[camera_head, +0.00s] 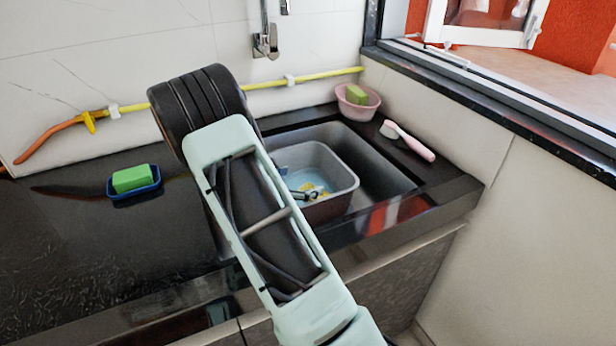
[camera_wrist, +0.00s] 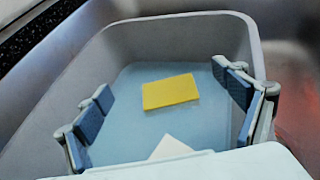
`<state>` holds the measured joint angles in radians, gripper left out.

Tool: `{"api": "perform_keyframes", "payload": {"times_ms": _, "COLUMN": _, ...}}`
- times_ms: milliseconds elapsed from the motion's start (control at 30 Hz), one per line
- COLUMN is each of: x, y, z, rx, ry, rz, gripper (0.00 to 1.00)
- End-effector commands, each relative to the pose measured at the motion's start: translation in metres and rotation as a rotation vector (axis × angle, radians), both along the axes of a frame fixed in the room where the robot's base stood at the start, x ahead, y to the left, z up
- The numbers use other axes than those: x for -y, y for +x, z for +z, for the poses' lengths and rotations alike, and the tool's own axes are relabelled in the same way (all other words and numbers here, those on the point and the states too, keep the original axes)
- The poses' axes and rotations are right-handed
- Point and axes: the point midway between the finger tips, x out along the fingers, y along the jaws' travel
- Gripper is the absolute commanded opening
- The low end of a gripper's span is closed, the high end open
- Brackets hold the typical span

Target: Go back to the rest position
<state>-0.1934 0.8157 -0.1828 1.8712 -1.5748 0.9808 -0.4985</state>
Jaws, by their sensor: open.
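My gripper (camera_wrist: 165,88) is open in the wrist view, with one blue-padded finger at the left and one at the right. Nothing is between the pads. It points down into a grey basin (camera_wrist: 185,25). In the head view my arm crosses the middle and hides most of the gripper, and a fingertip (camera_head: 306,195) shows inside the grey basin (camera_head: 342,197). On the basin's bluish bottom lies a yellow flat piece (camera_wrist: 170,92), apart from the pads as far as I can tell. A white piece (camera_wrist: 170,148) is partly hidden by my gripper's body.
The basin stands in the sink (camera_head: 385,172). A green sponge (camera_head: 132,179) sits in a blue dish (camera_head: 146,190) on the dark counter (camera_head: 90,240). A pink bowl (camera_head: 358,108) and pink-handled brush (camera_head: 412,143) are right. The faucet (camera_head: 266,42) and yellow pipe (camera_head: 330,74) are behind.

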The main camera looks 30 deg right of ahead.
Motion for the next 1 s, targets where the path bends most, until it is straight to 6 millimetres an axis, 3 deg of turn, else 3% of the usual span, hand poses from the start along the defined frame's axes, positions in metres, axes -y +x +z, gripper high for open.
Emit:
{"api": "perform_keyframes", "payload": {"times_ms": 667, "x": -0.004, "y": -0.002, "z": 0.010, "rx": 0.021, "ry": 0.009, "rz": -0.013, "gripper": 0.89}}
{"api": "perform_keyframes", "payload": {"times_ms": 767, "x": 0.005, "y": 0.001, "z": 0.035, "rx": 0.098, "ry": 0.043, "rz": -0.058, "gripper": 0.89}}
{"api": "perform_keyframes", "payload": {"times_ms": 833, "x": 0.015, "y": 0.003, "z": 0.064, "rx": 0.198, "ry": 0.088, "rz": -0.115, "gripper": 0.89}}
{"api": "perform_keyframes", "payload": {"times_ms": 1000, "x": 0.050, "y": 0.002, "z": 0.163, "rx": 0.569, "ry": 0.272, "rz": -0.308, "gripper": 0.89}}
